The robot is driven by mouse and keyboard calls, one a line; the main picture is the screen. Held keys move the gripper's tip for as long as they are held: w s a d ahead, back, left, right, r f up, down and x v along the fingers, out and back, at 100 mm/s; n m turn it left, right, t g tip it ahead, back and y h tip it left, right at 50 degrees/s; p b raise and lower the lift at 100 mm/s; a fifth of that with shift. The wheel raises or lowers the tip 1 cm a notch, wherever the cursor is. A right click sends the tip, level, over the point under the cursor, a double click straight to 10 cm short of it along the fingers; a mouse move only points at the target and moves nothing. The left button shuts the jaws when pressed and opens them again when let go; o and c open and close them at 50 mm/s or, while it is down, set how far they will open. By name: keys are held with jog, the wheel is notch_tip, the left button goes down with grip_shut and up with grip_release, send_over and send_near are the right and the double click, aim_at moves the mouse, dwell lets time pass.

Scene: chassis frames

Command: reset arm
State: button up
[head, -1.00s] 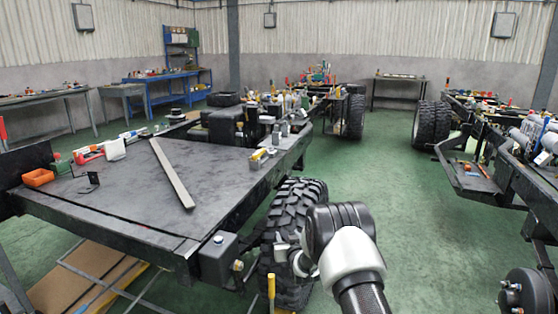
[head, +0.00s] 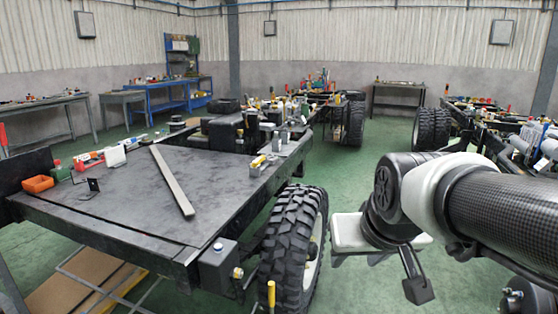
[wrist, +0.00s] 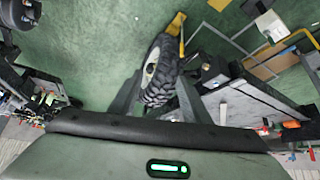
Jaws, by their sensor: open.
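My gripper (head: 416,285) hangs at the end of my arm in the right half of the head view, partly hidden behind my wrist. It points down over the green floor, to the right of the near chassis wheel. It is open, and nothing shows held in it. My black-and-white arm reaches in from the right edge. In the wrist view, the gripper's pale body with a green light fills the bottom, and the wheel (wrist: 160,72) shows beyond it.
Another chassis (head: 490,108) stands at right. Green floor (head: 365,145) is open between them.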

jog(key=s+f+g, duration=0.1)
jog(key=s+f, duration=0.1)
jog(key=s, duration=0.9)
notch_tip(320, 180, up, 28)
jog(key=p, duration=2.8)
jog(key=shift+d, duration=0.3)
jog(key=shift+f, duration=0.1)
jog(key=c, duration=0.3)
jog(key=shift+a, duration=0.1)
